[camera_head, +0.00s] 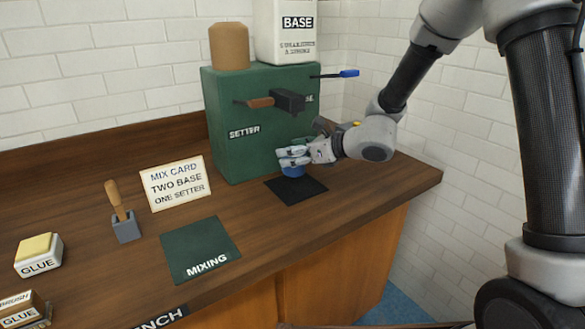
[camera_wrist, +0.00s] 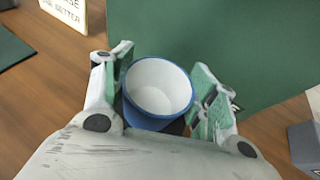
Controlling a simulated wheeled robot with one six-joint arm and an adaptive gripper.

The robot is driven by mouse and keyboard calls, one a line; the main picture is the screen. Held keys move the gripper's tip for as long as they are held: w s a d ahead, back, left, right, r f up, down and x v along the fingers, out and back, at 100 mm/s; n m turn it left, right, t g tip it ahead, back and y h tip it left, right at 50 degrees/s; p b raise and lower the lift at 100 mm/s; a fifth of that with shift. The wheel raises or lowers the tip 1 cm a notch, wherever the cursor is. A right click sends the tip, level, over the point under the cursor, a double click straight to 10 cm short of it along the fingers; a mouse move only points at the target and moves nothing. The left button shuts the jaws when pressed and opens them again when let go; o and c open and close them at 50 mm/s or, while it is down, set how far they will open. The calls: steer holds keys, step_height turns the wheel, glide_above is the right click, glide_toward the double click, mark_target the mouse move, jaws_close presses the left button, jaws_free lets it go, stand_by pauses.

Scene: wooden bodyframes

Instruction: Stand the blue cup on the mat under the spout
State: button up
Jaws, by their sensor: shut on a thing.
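The blue cup (camera_head: 292,171) is at the black mat (camera_head: 312,187) in front of the green dispenser (camera_head: 225,150). My gripper (camera_head: 292,156) is shut around the cup and hides most of it. In the wrist view the cup (camera_wrist: 158,88) shows its white inside, empty, with a blue rim, between my two fingers (camera_wrist: 160,90). It looks upright. I cannot tell whether its base touches the mat. The dark spout (camera_head: 290,100) juts from the dispenser's front above the cup and gripper.
A wooden-handled lever (camera_head: 260,102) and a blue-tipped lever (camera_head: 348,73) stick out from the dispenser. A mix card (camera_head: 175,184), a wooden-handled tool (camera_head: 122,215) and a green MIXING mat (camera_head: 200,250) are to the left. Glue boxes (camera_head: 38,258) sit at far left.

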mark_target(300, 171)
steer(key=shift+f, duration=2.05)
steer(key=shift+f, duration=0.15)
steer(key=o, duration=1.2)
